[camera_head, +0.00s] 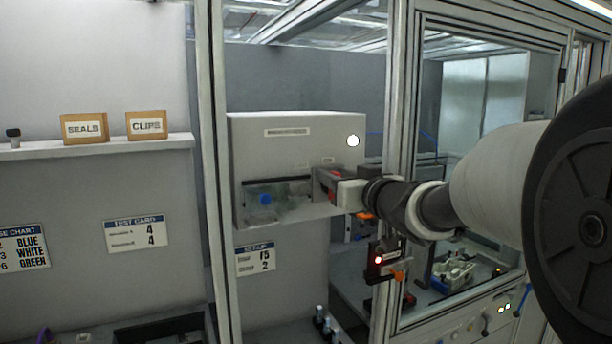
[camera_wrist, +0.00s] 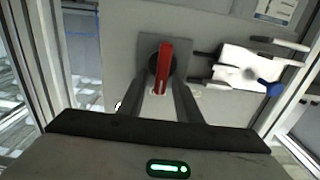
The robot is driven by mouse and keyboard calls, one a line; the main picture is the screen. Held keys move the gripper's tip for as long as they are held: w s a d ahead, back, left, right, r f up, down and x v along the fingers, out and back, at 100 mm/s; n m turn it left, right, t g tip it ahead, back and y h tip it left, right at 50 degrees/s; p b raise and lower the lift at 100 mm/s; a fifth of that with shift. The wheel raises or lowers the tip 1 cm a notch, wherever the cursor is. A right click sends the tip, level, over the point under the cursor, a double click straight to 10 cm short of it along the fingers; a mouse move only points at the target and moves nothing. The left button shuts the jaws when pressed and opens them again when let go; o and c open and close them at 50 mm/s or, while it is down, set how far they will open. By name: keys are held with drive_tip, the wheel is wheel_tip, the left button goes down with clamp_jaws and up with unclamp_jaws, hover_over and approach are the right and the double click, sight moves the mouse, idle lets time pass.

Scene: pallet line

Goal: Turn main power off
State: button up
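The main power switch has a red handle (camera_wrist: 164,68) on a dark round base and a grey square plate, and it stands upright in the wrist view. In the head view a little of its red (camera_head: 335,174) shows at the right side of the grey-white cabinet (camera_head: 285,158), mostly hidden by my gripper (camera_head: 328,184). My gripper (camera_wrist: 163,88) has its two dark fingers apart, one on each side of the handle's lower end. A gap seems to show between fingers and handle; whether either touches cannot be told.
A recessed window with a blue knob (camera_wrist: 273,89) is beside the switch on the cabinet. An aluminium frame post (camera_head: 213,170) stands left of the cabinet. A small box with a red light (camera_head: 379,262) is below my arm. A shelf (camera_head: 95,147) is at left.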

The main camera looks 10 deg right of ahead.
drive_tip(key=shift+s, duration=0.1)
clamp_jaws()
drive_tip(key=shift+f, duration=0.1)
